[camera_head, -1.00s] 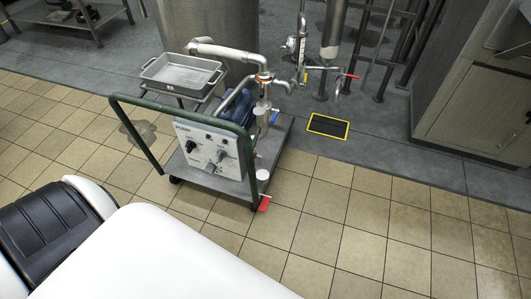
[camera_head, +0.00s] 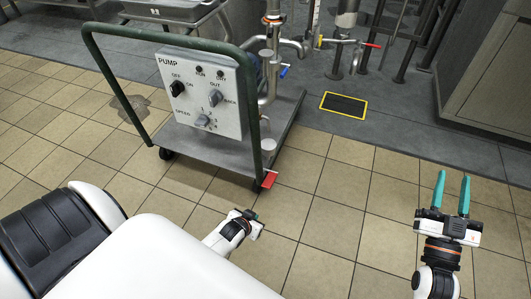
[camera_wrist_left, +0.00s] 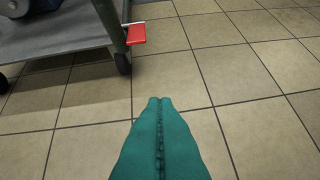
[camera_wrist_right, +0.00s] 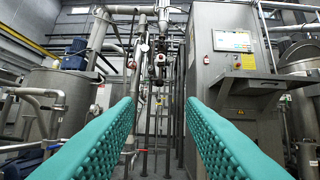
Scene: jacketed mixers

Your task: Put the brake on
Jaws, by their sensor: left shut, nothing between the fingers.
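The pump cart (camera_head: 205,160) stands on the tiles, with a green push handle (camera_head: 92,65) and a grey control panel. A red brake pedal (camera_head: 269,180) sticks out at its near right caster; it also shows in the left wrist view (camera_wrist_left: 136,34), above and left of the fingertips. My left gripper (camera_head: 250,215) is low, a little nearer than the pedal and apart from it. In the left wrist view its teal fingers (camera_wrist_left: 159,101) are shut together and empty. My right gripper (camera_head: 452,178) is open and empty, well to the right of the cart.
A metal tray (camera_head: 165,10) stands behind the cart. A yellow-edged floor drain (camera_head: 343,105) lies to its right. A pipe with a red-handled valve (camera_head: 345,42) and a steel cabinet are further back. The tiles right of the cart are clear.

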